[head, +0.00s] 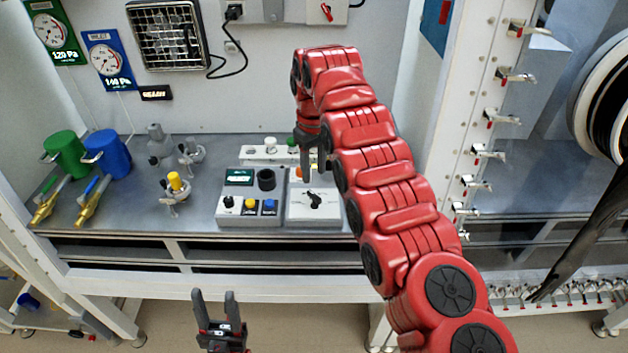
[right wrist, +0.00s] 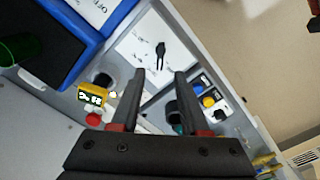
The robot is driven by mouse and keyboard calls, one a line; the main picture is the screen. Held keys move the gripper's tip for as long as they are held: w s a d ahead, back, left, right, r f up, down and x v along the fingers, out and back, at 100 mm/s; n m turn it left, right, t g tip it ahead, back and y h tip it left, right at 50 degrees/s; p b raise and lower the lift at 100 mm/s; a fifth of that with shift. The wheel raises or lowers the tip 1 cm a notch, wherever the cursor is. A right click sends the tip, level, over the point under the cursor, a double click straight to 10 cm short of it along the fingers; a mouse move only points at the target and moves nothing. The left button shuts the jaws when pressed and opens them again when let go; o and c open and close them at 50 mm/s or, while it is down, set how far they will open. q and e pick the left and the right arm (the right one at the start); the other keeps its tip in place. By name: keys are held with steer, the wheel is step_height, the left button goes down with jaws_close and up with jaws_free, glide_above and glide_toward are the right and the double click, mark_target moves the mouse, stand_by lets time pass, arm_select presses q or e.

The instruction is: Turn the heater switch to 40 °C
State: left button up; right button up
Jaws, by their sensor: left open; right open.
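A white switch box (head: 328,211) stands on the bench with a black rotary switch (head: 315,200) on its top plate. Its pointer is tilted; the markings are too small to read. In the right wrist view the white plate (right wrist: 138,44) and its black switch (right wrist: 160,54) lie beyond the fingertips. My right gripper (head: 313,176) is open and empty, pointing down above the back part of the box, apart from the switch. The fingers also show in the right wrist view (right wrist: 161,72). My left gripper (head: 214,294) is open and empty in front of the bench, low in the head view.
A grey control box (head: 222,210) with several knobs adjoins the switch box on the left. Clamps, a green mug (head: 65,153) and a blue mug (head: 112,153) stand further left. A black grille unit (head: 167,36) hangs on the wall. My right arm hides the bench to the right.

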steer(key=shift+r, duration=0.6)
step_height(320, 180, up, 9)
steer(key=p, duration=0.9)
steer(key=shift+f, duration=0.1)
